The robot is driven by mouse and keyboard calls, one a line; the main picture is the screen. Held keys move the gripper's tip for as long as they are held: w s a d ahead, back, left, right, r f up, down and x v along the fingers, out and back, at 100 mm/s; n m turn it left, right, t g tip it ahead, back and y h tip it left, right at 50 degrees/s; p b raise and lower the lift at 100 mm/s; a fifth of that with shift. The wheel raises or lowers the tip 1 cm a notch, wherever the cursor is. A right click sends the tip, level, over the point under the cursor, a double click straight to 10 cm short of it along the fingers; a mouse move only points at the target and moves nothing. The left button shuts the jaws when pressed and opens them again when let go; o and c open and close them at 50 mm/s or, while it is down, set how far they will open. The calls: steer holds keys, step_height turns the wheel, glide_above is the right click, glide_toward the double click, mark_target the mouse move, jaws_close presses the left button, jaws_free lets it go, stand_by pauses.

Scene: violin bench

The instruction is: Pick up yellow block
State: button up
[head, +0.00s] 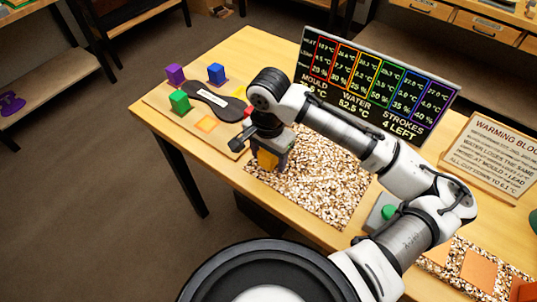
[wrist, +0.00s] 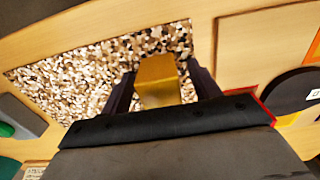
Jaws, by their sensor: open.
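The yellow block (head: 267,160) is at the left end of the speckled wood-chip patch (head: 315,180) on the bench. In the wrist view the yellow block (wrist: 158,82) stands out between my two dark fingers, with chips behind it. My gripper (head: 270,154) is down around the block in the head view and partly hides it. In the wrist view my gripper (wrist: 160,72) is open, with a finger on each side of the block. I cannot tell whether either finger touches it.
A board at the left holds a purple block (head: 174,74), a blue block (head: 216,73), a green block (head: 180,101) and a black violin-shaped piece (head: 215,100). A dark display panel (head: 375,85) stands behind my arm. A green button (head: 388,212) and a warning sign (head: 492,150) are to the right.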

steer(key=c, duration=1.1)
steer(key=shift+o, duration=0.2)
steer(key=shift+r, duration=0.1)
